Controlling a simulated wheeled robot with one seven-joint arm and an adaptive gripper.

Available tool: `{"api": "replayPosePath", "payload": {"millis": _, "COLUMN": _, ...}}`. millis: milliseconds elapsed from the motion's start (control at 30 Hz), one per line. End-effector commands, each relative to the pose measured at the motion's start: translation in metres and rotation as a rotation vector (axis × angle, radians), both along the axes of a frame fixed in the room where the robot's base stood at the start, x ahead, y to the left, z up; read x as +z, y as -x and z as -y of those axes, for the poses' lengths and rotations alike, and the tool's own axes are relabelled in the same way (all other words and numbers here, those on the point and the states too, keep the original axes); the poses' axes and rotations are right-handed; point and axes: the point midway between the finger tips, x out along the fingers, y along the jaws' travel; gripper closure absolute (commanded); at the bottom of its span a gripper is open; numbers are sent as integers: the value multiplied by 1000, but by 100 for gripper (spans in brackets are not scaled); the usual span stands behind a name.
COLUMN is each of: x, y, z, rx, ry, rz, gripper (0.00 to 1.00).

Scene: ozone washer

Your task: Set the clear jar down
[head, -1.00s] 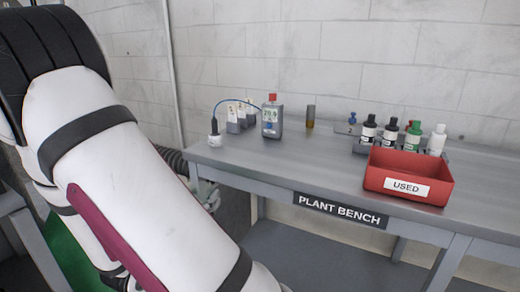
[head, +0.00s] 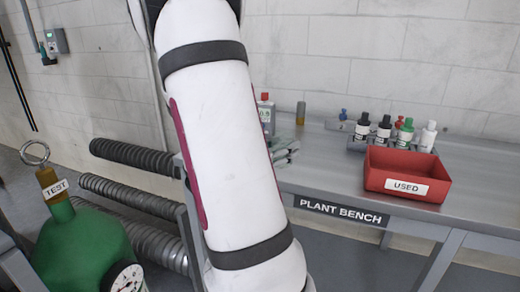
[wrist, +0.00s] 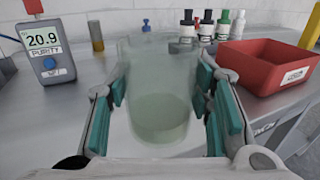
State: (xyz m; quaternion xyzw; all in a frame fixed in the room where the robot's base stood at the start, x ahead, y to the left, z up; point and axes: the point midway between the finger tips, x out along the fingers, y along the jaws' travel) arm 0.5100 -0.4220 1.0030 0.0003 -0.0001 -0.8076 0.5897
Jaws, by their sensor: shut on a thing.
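The clear jar (wrist: 160,115) is see-through and seems to have a pale greenish bottom part. It stands roughly upright between the two teal-padded fingers of my gripper (wrist: 161,84), which is shut on it in the wrist view. The grey bench top (wrist: 80,112) shows around and behind the jar. I cannot tell whether the jar's base touches the bench. In the head view my arm covers most of my gripper (head: 284,152); only part of its fingers shows above the left part of the plant bench (head: 330,165). The jar is not clearly visible there.
A purity meter (wrist: 48,48) reading 20.9 stands left of the jar, with an amber vial (wrist: 96,36) beside it. Several dropper bottles (wrist: 205,26) stand at the back. A red USED bin (wrist: 268,70) is on the right.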

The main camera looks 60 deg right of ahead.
Motion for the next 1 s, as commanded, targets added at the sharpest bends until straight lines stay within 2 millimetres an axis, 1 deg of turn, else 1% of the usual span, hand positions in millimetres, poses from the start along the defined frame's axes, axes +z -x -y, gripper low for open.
{"api": "replayPosePath", "payload": {"millis": 300, "x": -9, "y": -55, "z": 54, "rx": 0, "ry": 2, "rz": 0, "gripper": 91}}
{"api": "replayPosePath", "payload": {"millis": 500, "x": -13, "y": -85, "z": 84, "rx": -1, "ry": 2, "rz": 2, "gripper": 91}}
{"api": "replayPosePath", "payload": {"millis": 633, "x": -13, "y": -96, "z": 94, "rx": 0, "ry": 1, "rz": 1, "gripper": 91}}
{"api": "replayPosePath", "payload": {"millis": 867, "x": -15, "y": -107, "z": 105, "rx": 1, "ry": 1, "rz": 0, "gripper": 91}}
{"api": "replayPosePath", "payload": {"millis": 1000, "x": -39, "y": -106, "z": 104, "rx": 0, "ry": -2, "rz": -4, "gripper": 91}}
